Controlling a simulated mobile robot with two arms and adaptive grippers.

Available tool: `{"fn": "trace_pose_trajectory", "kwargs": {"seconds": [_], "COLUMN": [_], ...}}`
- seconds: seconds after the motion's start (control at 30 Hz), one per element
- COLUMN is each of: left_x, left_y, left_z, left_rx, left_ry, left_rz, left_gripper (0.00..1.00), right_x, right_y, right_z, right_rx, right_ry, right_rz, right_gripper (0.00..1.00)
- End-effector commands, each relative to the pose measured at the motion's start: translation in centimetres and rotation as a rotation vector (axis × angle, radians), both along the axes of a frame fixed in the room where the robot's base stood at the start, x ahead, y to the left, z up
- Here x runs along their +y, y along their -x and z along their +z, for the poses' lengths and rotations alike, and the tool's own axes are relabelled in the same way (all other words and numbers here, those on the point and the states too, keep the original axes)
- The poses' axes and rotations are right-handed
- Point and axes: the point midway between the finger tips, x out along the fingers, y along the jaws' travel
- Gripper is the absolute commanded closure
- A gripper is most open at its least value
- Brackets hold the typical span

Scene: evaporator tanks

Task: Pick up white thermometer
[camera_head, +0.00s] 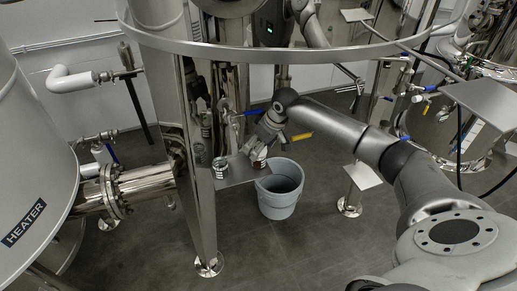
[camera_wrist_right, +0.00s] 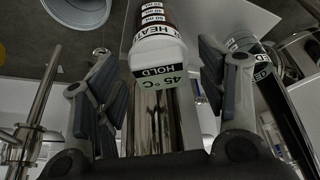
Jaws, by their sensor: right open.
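The white thermometer (camera_wrist_right: 158,56) has a white end with a "45 °C HOLD" display and a dark, banded part beyond it. It fills the middle of the right wrist view. My right gripper (camera_wrist_right: 162,85) is open, with one finger on each side of the thermometer and gaps visible between. In the head view my right gripper (camera_head: 264,138) is at the small steel shelf beside the tank leg. The thermometer is small there and mostly hidden by the gripper. My left gripper is not in view.
A similar labelled device (camera_head: 220,167) stands at the shelf's left end; it also shows in the right wrist view (camera_wrist_right: 246,44). A grey-blue bucket (camera_head: 278,198) stands on the floor below. A steel tank leg (camera_head: 200,205) is close left. Valves with blue and yellow handles are nearby.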

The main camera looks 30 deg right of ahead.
Motion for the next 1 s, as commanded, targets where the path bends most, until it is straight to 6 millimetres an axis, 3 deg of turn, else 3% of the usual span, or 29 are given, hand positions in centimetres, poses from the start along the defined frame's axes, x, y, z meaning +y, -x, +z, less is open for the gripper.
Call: {"fn": "trace_pose_trajectory", "kwargs": {"seconds": [0.1, 0.43, 0.77, 1.0], "left_x": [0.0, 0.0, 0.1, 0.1], "left_y": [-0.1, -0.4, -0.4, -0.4], "left_z": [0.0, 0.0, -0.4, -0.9], "left_rx": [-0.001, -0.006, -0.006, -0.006], "left_ry": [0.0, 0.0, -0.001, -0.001], "left_rz": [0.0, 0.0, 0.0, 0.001], "left_gripper": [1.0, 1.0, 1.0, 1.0], "right_x": [0.0, 0.0, -0.1, -0.3], "right_y": [0.0, 0.0, 0.1, 0.1], "right_z": [0.0, 0.0, 0.4, 3.5], "right_rx": [0.0, 0.0, -0.002, -0.006], "right_ry": [0.0, 0.0, -0.001, -0.002], "right_rz": [0.0, 0.0, 0.0, 0.0], "right_gripper": [0.37, 0.78, 0.78, 0.78]}}
